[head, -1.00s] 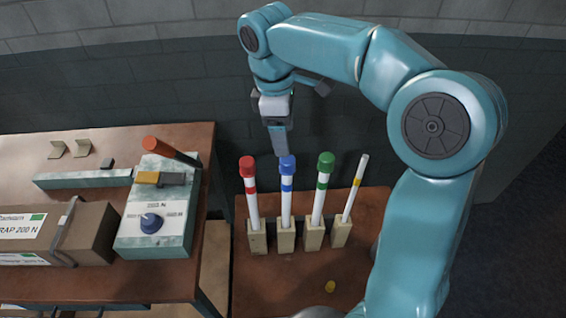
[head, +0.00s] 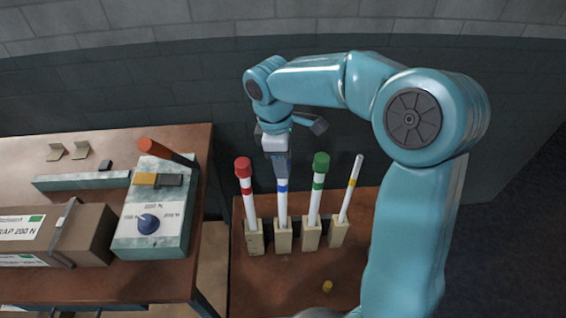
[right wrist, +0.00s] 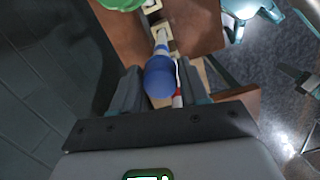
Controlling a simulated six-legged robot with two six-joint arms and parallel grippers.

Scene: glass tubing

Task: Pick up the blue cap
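The blue cap (right wrist: 160,78) sits on top of the white tube with the blue band (head: 282,187), which stands upright in its holder. My right gripper (head: 281,170) points down over this tube and hides the cap in the head view. In the right wrist view the cap lies between the two fingers of my right gripper (right wrist: 160,88). The fingers are apart, one on each side of the cap, and do not look closed on it. My left gripper is not in view.
The red-capped tube (head: 245,185) and green-capped tube (head: 318,185) stand close on either side. An uncapped tube with a yellow band (head: 352,185) leans at the right. A yellow cap (head: 327,286) lies on the small table (head: 275,285). A bench with a control box (head: 155,215) is at left.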

